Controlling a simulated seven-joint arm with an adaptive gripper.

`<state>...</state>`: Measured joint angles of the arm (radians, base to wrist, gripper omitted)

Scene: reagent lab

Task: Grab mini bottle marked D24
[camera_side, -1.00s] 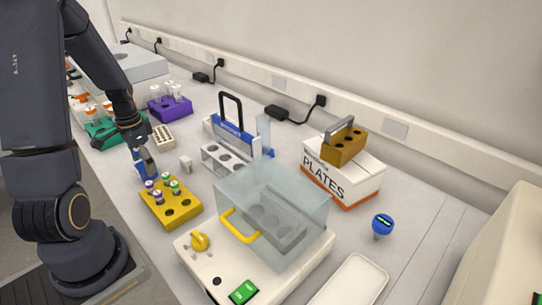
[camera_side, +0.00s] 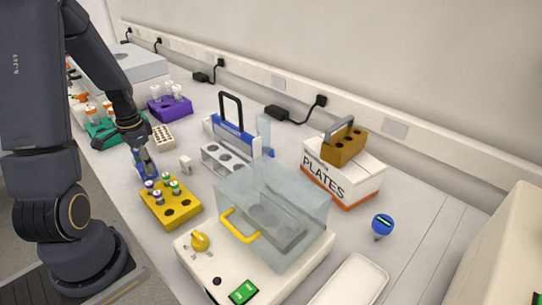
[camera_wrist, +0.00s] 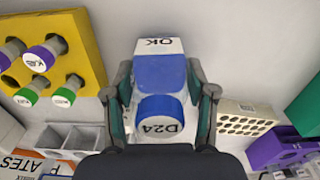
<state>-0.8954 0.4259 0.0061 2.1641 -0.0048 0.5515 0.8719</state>
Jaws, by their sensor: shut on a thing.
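The mini bottle marked D24 (camera_wrist: 158,115) has a blue cap with a white top reading D24, facing the camera in the wrist view. My gripper (camera_wrist: 160,98) is shut on it, with one finger on each side. Behind it is a blue and white thing marked OK (camera_wrist: 159,60); I cannot tell how it joins the bottle. In the side view my gripper (camera_side: 145,172) is at the far-left edge of the yellow rack, and the bottle is mostly hidden by the fingers.
The yellow rack (camera_side: 160,216) holds several purple- and green-capped bottles beside my gripper. A green rack (camera_side: 103,136), a purple rack (camera_side: 170,110) and a beige perforated block (camera_side: 162,136) stand farther back. A clear-lidded bath (camera_side: 270,205) and a plates box (camera_side: 345,180) stand to the right.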

